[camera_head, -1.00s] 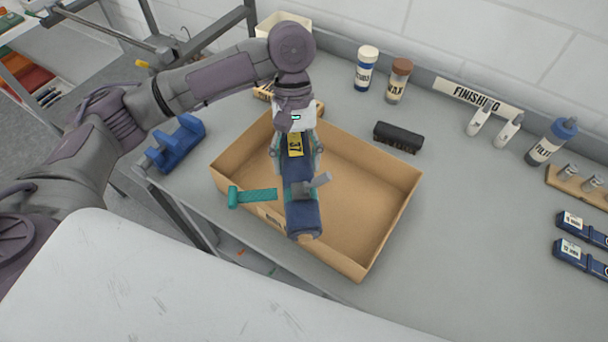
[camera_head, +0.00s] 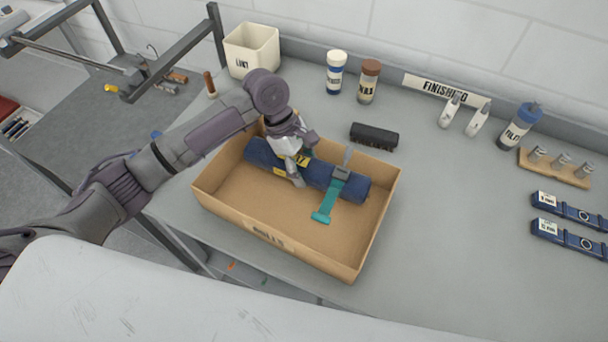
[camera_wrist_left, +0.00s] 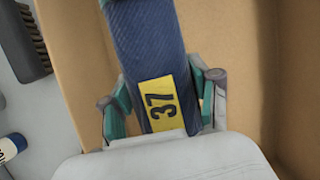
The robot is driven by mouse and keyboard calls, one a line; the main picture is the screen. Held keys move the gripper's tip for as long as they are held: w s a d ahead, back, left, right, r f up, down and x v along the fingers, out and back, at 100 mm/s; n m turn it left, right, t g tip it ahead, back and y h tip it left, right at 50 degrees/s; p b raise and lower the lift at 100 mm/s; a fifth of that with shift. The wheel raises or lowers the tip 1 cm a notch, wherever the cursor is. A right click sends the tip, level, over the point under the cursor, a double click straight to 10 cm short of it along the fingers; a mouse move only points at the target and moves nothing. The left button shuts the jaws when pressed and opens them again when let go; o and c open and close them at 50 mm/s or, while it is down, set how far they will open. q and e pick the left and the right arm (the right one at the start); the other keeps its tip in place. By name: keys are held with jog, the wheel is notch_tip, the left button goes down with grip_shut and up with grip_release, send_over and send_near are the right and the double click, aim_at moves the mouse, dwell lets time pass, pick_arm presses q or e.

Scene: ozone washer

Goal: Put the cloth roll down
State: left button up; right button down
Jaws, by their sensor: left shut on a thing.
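In the left wrist view the fingers (camera_wrist_left: 160,110) are on both sides of the roll (camera_wrist_left: 148,45), by the tag marked 37. My right gripper is not in view.
A black brush (camera_head: 374,136) lies just behind the box. The bench between is clear.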

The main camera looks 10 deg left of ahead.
aim_at(305, 176)
pick_arm(q)
notch_tip(305, 176, down, 3)
jog(key=shift+f, duration=0.25)
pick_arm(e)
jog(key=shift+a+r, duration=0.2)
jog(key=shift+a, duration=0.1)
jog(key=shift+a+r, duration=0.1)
pick_arm(q)
jog(key=o, duration=1.6)
